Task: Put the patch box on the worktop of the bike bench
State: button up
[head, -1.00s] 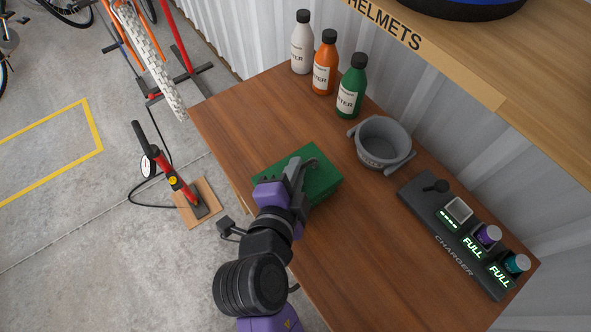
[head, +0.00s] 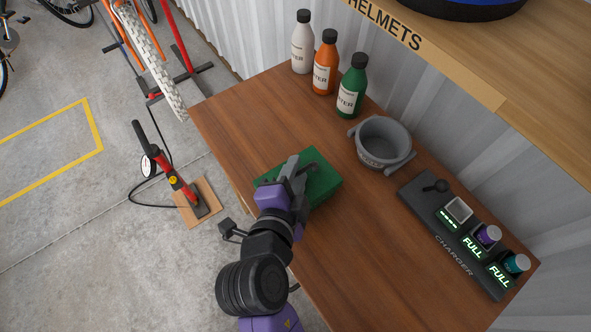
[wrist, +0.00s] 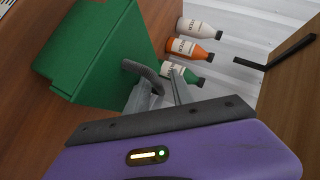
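The green patch box (head: 322,182) rests on the brown wooden worktop (head: 348,245) of the bench, close to its left edge.
White, orange and green bottles (head: 325,62) stand at the back. A grey two-handled pot (head: 384,142) is right of the box, and a charger (head: 455,235) lies further right. A helmet shelf (head: 480,60) overhangs the back. A floor pump (head: 178,185) stands left.

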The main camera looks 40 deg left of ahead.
jog(key=b+v, duration=0.2)
jog(key=v, duration=1)
jog(key=shift+r, duration=0.1)
